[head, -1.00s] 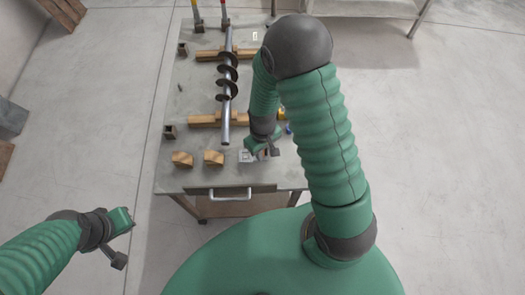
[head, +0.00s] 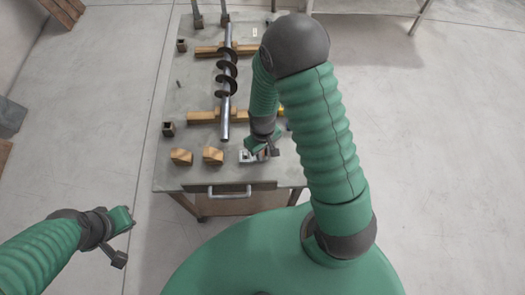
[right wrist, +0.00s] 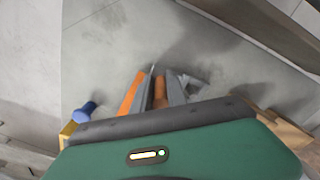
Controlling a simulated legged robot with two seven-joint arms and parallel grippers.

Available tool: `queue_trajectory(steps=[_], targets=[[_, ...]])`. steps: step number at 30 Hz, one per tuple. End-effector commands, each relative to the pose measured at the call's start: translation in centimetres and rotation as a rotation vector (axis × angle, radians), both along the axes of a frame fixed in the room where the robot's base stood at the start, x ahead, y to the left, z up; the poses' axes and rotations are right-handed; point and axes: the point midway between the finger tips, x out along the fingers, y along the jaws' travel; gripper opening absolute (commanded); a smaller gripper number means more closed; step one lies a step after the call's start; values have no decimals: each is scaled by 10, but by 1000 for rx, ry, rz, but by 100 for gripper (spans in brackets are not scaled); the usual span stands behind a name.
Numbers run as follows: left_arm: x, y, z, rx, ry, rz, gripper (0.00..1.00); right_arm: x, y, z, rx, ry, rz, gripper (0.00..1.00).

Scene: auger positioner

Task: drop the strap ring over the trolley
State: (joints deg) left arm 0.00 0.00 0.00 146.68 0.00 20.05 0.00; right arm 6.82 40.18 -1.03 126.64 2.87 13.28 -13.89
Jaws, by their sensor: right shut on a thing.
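My right gripper (head: 266,148) is low over the near right part of the table, next to a small grey metal piece (head: 247,157). In the right wrist view my right gripper (right wrist: 160,88) is shut, with an orange-brown thing between its grey fingers. The thing is mostly hidden; I cannot tell whether it is the strap ring. My left gripper (head: 126,238) is off the table at the lower left; its jaw opening is unclear. I cannot pick out a separate trolley; the metal table (head: 180,100) stands on castors.
A dark auger (head: 227,80) lies across two wooden supports (head: 203,117). Two wooden blocks (head: 181,157) (head: 213,156) stand near the front edge, above a drawer handle (head: 230,193). A blue knob (right wrist: 86,111) shows in the right wrist view.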

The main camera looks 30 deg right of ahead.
Motion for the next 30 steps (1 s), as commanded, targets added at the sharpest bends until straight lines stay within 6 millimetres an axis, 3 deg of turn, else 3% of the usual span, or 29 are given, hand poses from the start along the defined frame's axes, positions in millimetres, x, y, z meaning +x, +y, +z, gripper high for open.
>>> queue_trajectory(steps=[17, 18, 22, 30], targets=[[0, 0, -11, 0, 0, 0, 0, 0, 0, -16, 0, 0, 0, 0], [0, 0, -10, 0, 0, 0, 0, 0, 0, -14, 0, -1, 0, 23], [0, 0, -10, 0, 0, 0, 0, 0, 0, -14, 0, -1, 0, 40], [0, 0, -10, 0, 0, 0, 0, 0, 0, -14, 0, 0, 0, 43]])
